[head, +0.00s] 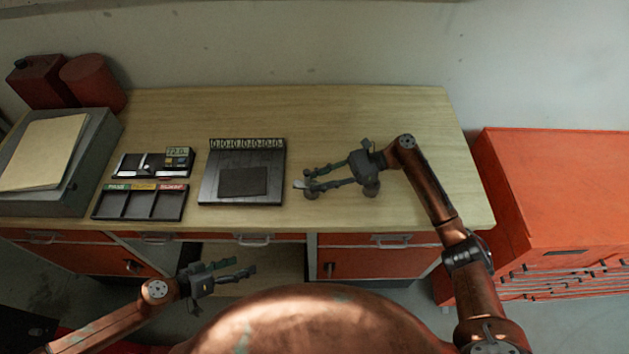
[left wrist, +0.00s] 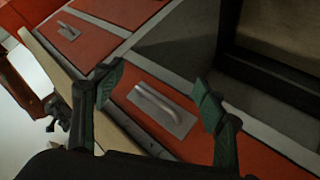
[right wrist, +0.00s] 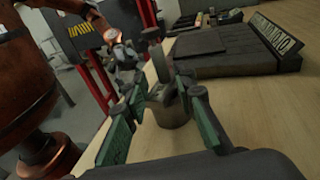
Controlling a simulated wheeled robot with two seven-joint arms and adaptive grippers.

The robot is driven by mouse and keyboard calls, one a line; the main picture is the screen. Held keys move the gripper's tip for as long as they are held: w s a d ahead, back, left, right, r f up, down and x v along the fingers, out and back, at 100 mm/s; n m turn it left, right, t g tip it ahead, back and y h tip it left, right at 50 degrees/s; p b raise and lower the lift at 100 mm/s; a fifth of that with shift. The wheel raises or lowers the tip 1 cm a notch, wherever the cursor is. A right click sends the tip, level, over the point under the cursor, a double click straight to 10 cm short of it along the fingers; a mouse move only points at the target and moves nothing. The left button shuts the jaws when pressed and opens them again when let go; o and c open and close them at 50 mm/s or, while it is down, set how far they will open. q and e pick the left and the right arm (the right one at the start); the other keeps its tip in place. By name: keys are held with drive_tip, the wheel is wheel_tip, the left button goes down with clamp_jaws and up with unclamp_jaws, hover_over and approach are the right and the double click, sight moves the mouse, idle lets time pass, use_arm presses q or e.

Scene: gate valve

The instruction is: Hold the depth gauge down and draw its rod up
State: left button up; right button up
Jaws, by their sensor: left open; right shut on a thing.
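The depth gauge, a grey metal cylinder (right wrist: 173,110) with an upright rod (right wrist: 158,62) on top, stands on the wooden bench in the right wrist view. My right gripper (right wrist: 161,90) is shut on its upper part, fingers on both sides. In the head view my right gripper (head: 308,181) comes in from the right, low over the bench. The gauge (head: 312,194) is small and partly hidden there. My left gripper (head: 243,269) is open and empty in front of the bench, apart from the gauge. In the left wrist view, its fingers (left wrist: 160,92) frame a drawer handle behind them.
On the bench (head: 330,110) stand a dark plate with a numbered back strip (head: 248,144), a three-compartment tray (head: 144,203), a smaller case (head: 152,164) and a grey box (head: 95,165). Red containers (head: 92,82) stand back left. Red drawers lie under the front edge. Bench behind my right gripper is clear.

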use_arm(q)
drive_tip(key=w+d+r+m+g+h, duration=0.1)
drive_tip(key=d+r+g+h, duration=0.15)
drive_tip(key=d+r, duration=0.55)
drive_tip(key=d+r+m+g+h, duration=0.1)
drive_tip(key=d+r+h, duration=0.3)
drive_tip(key=r, duration=0.8)
drive_tip(key=w+d+r+m+g+h, duration=0.15)
drive_tip(key=d+r+h, duration=0.35)
drive_tip(key=r, duration=0.6)
drive_tip(key=d+f+m+g+y, duration=0.2)
drive_tip(key=d+m+g+y, duration=0.35)
drive_tip(key=m, duration=1.05)
wheel_tip(320, 180, up, 2)
drive_tip(key=m+t+y, duration=0.4)
drive_tip(key=m+y, duration=1.1)
drive_tip(key=m, duration=1.6)
hover_over(308, 171)
drive_tip(key=shift+d+r, duration=0.15)
drive_tip(key=shift+a, duration=0.25)
drive_tip(key=shift+f, duration=4.4)
